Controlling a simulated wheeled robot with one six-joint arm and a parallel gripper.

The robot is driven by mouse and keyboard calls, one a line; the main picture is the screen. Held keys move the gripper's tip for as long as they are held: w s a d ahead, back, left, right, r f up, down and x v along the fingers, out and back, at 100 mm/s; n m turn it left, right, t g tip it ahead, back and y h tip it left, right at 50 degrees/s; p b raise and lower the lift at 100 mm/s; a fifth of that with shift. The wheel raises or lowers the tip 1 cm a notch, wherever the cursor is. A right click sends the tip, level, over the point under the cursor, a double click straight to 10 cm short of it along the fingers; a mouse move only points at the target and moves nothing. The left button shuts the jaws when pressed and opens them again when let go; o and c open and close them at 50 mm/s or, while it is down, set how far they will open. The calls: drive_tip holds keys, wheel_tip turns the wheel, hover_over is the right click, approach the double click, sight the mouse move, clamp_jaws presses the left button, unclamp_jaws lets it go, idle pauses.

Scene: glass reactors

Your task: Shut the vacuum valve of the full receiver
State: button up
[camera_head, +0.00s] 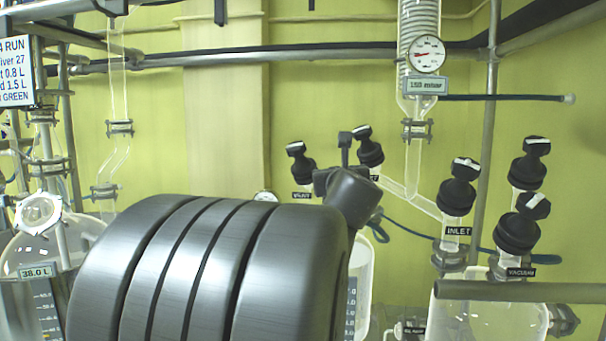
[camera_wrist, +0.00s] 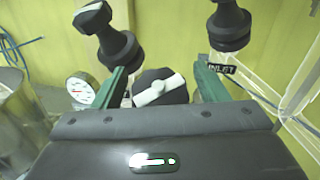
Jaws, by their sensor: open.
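In the wrist view, my gripper (camera_wrist: 161,68) is open, with one green finger on each side of a black valve knob (camera_wrist: 152,76). The knob has a white bar on top, lying slanted, and its label is not visible. Whether the fingers touch it I cannot tell. In the head view, my dark arm hides this valve and most of its receiver (camera_head: 362,280); part of the scale shows. That receiver's VENT valve (camera_head: 299,165) and another black valve (camera_head: 369,152) stand behind. The right receiver (camera_head: 480,318) has a valve labelled VACUUM (camera_head: 517,232). Liquid levels are unclear.
In the wrist view, an INLET-labelled valve (camera_wrist: 230,28) stands close at upper right, another black valve (camera_wrist: 106,38) at upper left, and a round gauge (camera_wrist: 80,89) beside the left finger. Glass tubing (camera_wrist: 300,85) runs at right. A reactor (camera_head: 50,250) stands at left.

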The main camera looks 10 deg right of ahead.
drive_tip(key=shift+w, duration=0.25)
drive_tip(key=c, duration=1)
drive_tip(key=shift+f+b, duration=0.1)
drive_tip(key=shift+b, duration=0.55)
